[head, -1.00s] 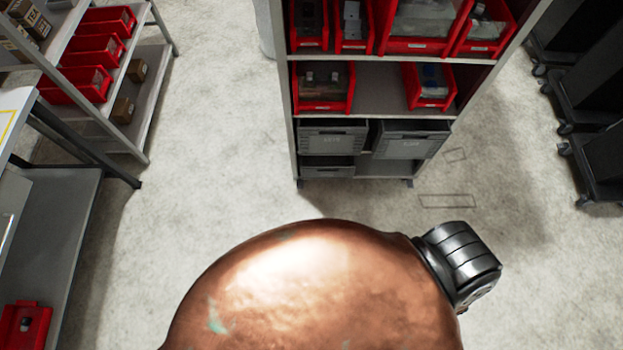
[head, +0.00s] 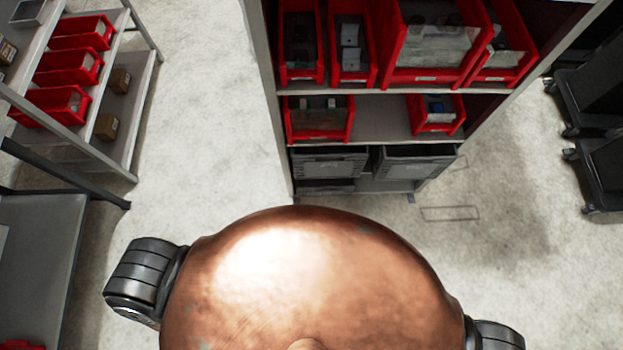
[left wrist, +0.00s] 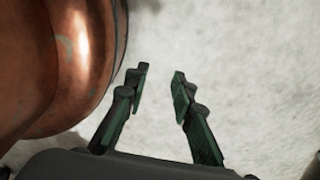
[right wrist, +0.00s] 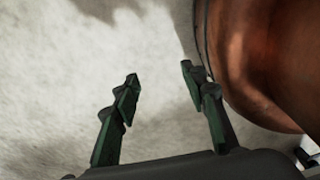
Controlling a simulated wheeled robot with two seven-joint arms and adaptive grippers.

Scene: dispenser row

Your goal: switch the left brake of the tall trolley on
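Dark trolleys on castors stand at the right edge of the head view, one further back (head: 588,95) and one nearer (head: 603,172). They are cut off by the frame, so I cannot tell which is the tall trolley. Some castors show, but no brake can be made out. My left gripper (left wrist: 160,80) is open and empty above bare floor in the left wrist view. My right gripper (right wrist: 161,78) is open and empty above bare floor in the right wrist view. Neither gripper shows in the head view, and neither is near a trolley.
A tall shelf unit (head: 375,120) with red bins and grey crates stands straight ahead. A rack (head: 140,125) with red bins (head: 67,68) and a grey bench (head: 40,240) are on the left. Pale floor (head: 205,120) is clear between rack and shelf, and right of the shelf (head: 510,225).

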